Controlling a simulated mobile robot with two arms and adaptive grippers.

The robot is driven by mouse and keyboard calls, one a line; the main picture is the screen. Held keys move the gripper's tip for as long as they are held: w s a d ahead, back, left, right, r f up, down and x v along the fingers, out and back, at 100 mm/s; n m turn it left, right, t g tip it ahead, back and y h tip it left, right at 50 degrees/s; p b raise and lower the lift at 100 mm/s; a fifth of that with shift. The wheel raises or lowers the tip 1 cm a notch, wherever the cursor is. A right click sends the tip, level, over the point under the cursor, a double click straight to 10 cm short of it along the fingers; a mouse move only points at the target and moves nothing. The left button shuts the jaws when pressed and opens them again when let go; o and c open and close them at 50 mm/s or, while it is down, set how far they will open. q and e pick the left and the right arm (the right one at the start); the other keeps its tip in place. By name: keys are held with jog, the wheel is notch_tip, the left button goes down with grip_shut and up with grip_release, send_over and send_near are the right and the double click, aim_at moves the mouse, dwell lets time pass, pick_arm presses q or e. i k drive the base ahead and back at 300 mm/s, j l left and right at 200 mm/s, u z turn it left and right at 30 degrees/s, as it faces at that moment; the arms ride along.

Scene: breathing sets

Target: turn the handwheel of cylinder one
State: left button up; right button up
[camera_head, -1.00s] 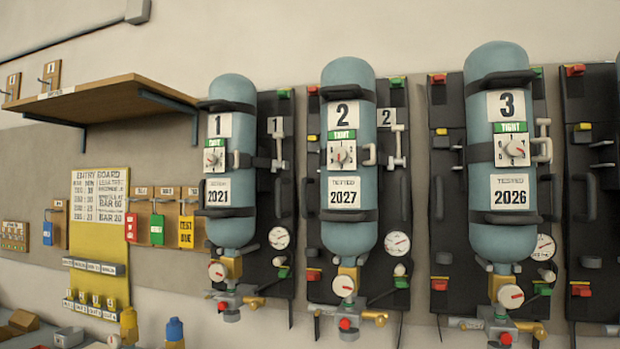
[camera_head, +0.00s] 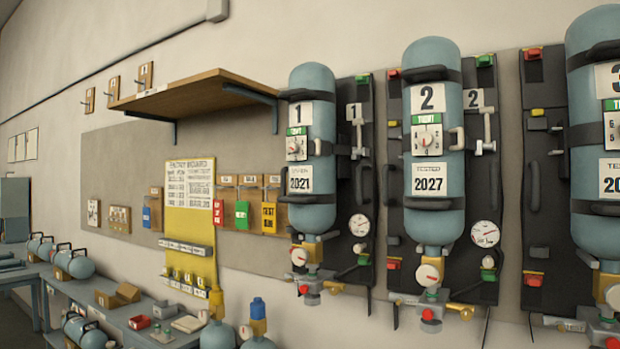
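Cylinder one (camera_head: 313,148) is a blue-grey cylinder mounted upright on a dark backplate (camera_head: 356,187) on the wall, near the middle of the view. It bears a "1" label, a green tag over a small dial, and a "2021" test label. At its lower end is a brass and grey valve fitting (camera_head: 310,280) with a small gauge (camera_head: 299,257) and a red part at the bottom. I cannot tell which part of this fitting is the handwheel. Neither of my grippers is in view.
Cylinder two (camera_head: 433,165) hangs to the right, and cylinder three (camera_head: 597,150) is cut off at the right edge. A wooden shelf (camera_head: 190,92) juts out at upper left. A yellow board (camera_head: 190,226) hangs below it. A bench (camera_head: 130,312) with cylinders and small items stands lower left.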

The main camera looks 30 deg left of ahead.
aim_at(300, 257)
jog(key=j+u, duration=0.1)
jog(key=u, duration=1.3)
